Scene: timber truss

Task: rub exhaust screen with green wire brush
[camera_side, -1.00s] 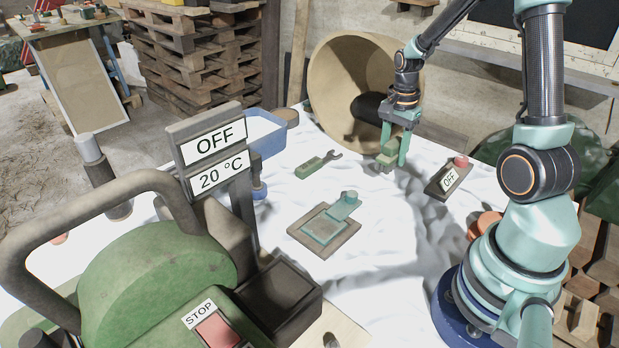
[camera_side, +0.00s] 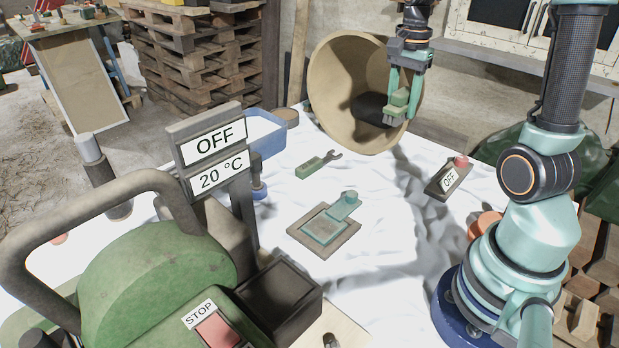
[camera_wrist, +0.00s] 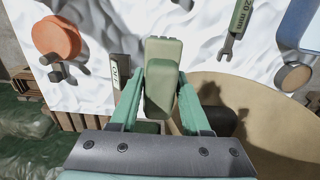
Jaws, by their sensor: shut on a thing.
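My gripper (camera_side: 403,88) is shut on a green block-like tool, which looks like the green wire brush (camera_side: 399,101). It holds it in the air, in front of the opening of the big beige tub. In the wrist view the brush (camera_wrist: 161,78) sits between my two teal fingers; its bristles cannot be made out. A flat brown frame with a teal plate and a knob, perhaps the exhaust screen (camera_side: 322,229), lies on the white cloth at the middle, well apart from the brush.
The beige tub (camera_side: 336,85) stands tilted at the back. A green-handled wrench (camera_side: 316,166) lies left of it. An OFF switch box (camera_side: 447,180) sits at the right. A green machine (camera_side: 150,270) fills the front left. The cloth between frame and switch box is clear.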

